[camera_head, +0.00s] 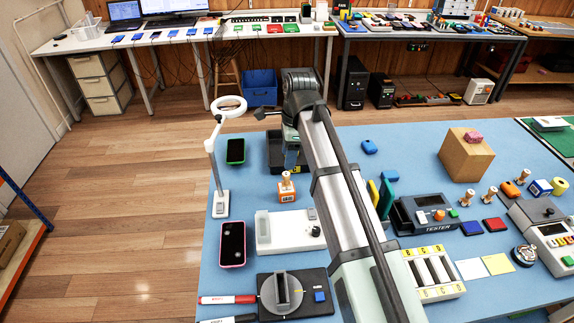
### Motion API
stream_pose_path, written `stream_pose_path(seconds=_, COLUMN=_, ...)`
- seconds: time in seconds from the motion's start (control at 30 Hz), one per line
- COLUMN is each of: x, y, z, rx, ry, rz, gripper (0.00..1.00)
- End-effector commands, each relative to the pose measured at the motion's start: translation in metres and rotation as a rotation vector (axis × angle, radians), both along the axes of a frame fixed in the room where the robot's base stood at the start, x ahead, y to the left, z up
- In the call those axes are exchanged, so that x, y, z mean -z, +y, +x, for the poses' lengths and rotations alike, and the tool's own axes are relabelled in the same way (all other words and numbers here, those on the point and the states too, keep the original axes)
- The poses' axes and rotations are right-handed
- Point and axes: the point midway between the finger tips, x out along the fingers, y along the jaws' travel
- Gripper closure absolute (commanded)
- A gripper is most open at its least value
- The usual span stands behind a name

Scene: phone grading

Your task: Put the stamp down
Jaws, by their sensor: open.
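A stamp (286,188) with a wooden knob handle and an orange-and-white base stands upright on the blue mat, left of my arm. My gripper (290,163) is small in the view, just behind the stamp's handle at the far end of my arm. It is open; its fingertips are hard to make out, and I cannot tell whether they touch the handle.
A dark tray (273,152) lies behind the stamp, partly hidden by my arm. A phone with a green edge (236,151) and a pink-edged phone (232,243) lie to the left. A white device (283,232) lies in front. A ring lamp (229,107) stands at the left edge.

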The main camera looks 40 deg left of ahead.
Motion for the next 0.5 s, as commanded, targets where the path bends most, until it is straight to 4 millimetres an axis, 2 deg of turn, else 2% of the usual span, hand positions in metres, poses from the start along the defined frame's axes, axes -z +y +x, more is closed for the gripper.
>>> stream_pose_path(seconds=0.2, x=-0.019, y=-0.001, z=0.002, rx=0.0, ry=-0.001, rz=0.001, gripper=0.46)
stream_pose_path(seconds=0.5, x=-0.024, y=-0.002, z=0.002, rx=0.0, ry=0.0, rz=0.0, gripper=0.46)
